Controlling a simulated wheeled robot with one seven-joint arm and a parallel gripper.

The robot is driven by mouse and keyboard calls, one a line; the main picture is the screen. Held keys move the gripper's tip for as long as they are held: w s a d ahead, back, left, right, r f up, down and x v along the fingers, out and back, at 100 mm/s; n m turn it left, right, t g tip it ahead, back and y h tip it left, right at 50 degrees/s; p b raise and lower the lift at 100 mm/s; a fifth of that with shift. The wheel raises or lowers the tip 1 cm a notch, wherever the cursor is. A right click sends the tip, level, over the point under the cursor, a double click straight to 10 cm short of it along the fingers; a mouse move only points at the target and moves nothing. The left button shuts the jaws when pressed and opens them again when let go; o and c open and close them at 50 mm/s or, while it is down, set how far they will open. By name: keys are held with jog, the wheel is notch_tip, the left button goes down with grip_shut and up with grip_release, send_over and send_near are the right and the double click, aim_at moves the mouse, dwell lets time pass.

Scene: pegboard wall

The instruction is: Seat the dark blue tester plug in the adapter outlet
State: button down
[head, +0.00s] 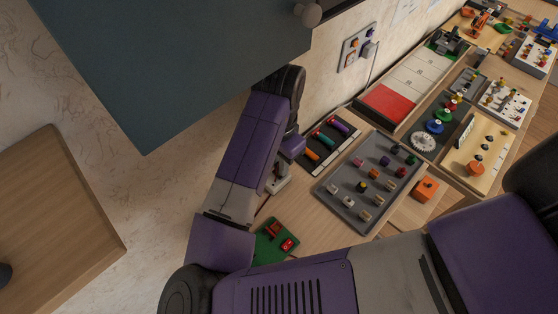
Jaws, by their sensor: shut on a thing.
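My gripper (278,183) is low at the left of the workbench, beside the dark tray of coloured pieces. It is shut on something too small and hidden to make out. A grey outlet plate (347,61) is on the wall at the upper middle, well apart from my gripper. It carries small orange and blue parts and a pale block (369,49), with a cable hanging below; I cannot tell which part is the adapter outlet. I cannot pick out the dark blue tester plug with certainty.
The dark tray (318,158) and a grey peg board (334,203) lie right of my gripper. A green board (266,250) is below it. A red and white tray (390,104) stands along the wall. A dark cabinet (180,60) overhangs upper left.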

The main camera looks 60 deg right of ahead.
jog(key=shift+f+b, duration=0.3)
jog(key=shift+f, duration=0.15)
jog(key=c, duration=1.2)
grip_release()
jog(key=shift+r, duration=0.15)
jog(key=shift+r+p, duration=2.2)
jog(key=shift+r, duration=0.2)
